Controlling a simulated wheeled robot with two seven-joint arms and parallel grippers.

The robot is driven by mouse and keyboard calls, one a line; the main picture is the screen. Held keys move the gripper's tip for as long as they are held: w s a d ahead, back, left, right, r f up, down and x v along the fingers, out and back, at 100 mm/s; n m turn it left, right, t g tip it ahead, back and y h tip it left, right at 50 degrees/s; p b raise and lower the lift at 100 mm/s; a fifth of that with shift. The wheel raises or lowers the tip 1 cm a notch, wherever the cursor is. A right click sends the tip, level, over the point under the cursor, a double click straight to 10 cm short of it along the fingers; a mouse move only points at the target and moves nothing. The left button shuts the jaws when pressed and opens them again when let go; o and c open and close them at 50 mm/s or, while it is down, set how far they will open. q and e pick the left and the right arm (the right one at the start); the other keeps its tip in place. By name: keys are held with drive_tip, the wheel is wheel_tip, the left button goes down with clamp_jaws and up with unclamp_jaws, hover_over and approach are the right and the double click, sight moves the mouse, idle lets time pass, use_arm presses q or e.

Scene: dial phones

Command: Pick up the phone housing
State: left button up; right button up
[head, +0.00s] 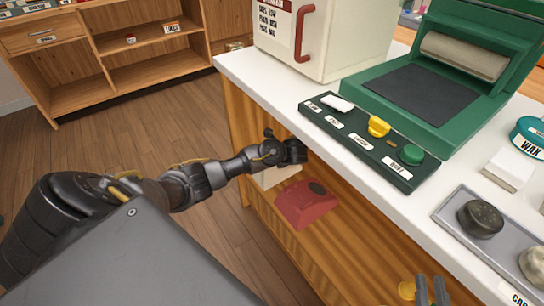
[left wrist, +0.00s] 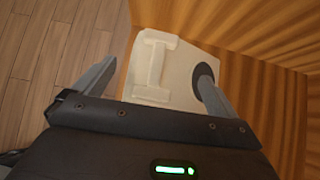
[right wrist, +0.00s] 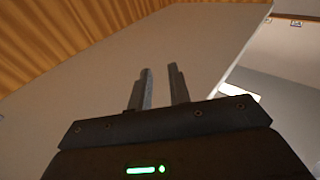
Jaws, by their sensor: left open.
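A cream phone housing (head: 277,177) sits on the shelf under the counter, partly hidden by my left gripper (head: 296,152). In the left wrist view the cream housing (left wrist: 182,78) has a raised bar-shaped part on top and a dark round spot at its right. My left gripper (left wrist: 156,75) is open, its fingers to either side over the housing; I cannot tell whether they touch it. A red phone housing (head: 304,205) sits beside it on the same shelf. My right gripper (head: 432,291) is empty, its fingers slightly apart, by the counter's front edge.
The white counter top (head: 240,68) overhangs the shelf. On it stand a dark green tray (head: 345,150) with small parts, a green press (head: 430,95), a cream cabinet (head: 345,35), a grey tray (head: 455,215) and a wax tin (head: 530,135). Wooden floor (head: 150,120) is clear.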

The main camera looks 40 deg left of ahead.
use_arm(q)
drive_tip(key=shift+b+x, duration=0.4)
drive_tip(key=shift+x, duration=0.65)
drive_tip(key=shift+a+f, duration=0.25)
drive_tip(key=shift+a, duration=0.05)
use_arm(e)
drive_tip(key=shift+s+r+t+y, duration=0.2)
drive_tip(key=shift+r+t+y, duration=0.2)
drive_tip(key=shift+r+t, duration=0.35)
drive_tip(key=shift+s+r+t+y, duration=0.2)
drive_tip(key=shift+r+t+y, duration=0.25)
drive_tip(key=shift+r, duration=0.45)
use_arm(q)
drive_tip(key=shift+c, duration=0.3)
